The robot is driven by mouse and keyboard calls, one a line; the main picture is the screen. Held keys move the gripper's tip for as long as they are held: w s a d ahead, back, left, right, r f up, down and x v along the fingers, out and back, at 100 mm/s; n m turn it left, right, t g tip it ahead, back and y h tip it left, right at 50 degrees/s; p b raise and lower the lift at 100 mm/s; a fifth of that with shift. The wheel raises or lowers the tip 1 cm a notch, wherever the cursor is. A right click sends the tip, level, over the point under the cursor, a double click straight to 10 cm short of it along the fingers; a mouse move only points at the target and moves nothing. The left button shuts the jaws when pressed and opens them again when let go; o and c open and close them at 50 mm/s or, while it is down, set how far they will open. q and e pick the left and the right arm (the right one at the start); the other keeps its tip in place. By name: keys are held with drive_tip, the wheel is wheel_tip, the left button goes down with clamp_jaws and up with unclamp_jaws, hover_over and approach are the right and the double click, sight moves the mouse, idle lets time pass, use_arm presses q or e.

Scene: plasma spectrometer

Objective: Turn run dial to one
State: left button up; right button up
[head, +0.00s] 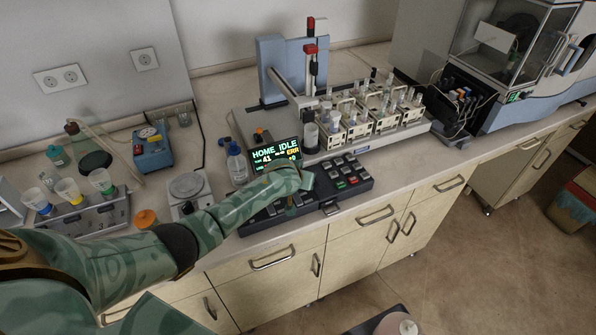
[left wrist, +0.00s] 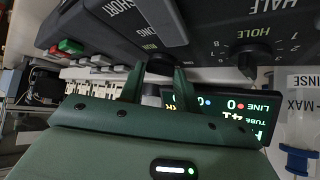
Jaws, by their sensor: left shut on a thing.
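The black control panel (head: 352,172) lies on the bench's front edge, with my left gripper (head: 300,190) down over its middle. In the left wrist view the panel is close and upside down. The two green fingers of my left gripper (left wrist: 160,78) are shut around the dark run dial (left wrist: 158,68), just by the RUN label. The fingers cover most of the dial, and I cannot read its pointer. The hole dial (left wrist: 250,57) stands free to the right of it. The lit display (head: 275,153) reads HOME IDLE, with ERR in orange. My right gripper is not in view.
Behind the panel stands a sampler with several vial racks (head: 368,122) and a blue tower (head: 270,65). A wash bottle (head: 236,163) and a small balance (head: 188,188) stand left of the panel. Coloured cups in a rack (head: 90,218) are further left.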

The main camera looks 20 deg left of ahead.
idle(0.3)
use_arm(q)
drive_tip(key=o, duration=1)
drive_tip(key=p+v, duration=0.3)
drive_tip(key=v, duration=0.2)
drive_tip(key=shift+s+d+r, duration=0.1)
drive_tip(key=shift+s+r, duration=0.05)
drive_tip(key=shift+r, duration=0.3)
drive_tip(key=p+v, duration=0.3)
drive_tip(key=v, duration=0.7)
drive_tip(key=shift+s+d, duration=0.15)
drive_tip(key=shift+s, duration=0.1)
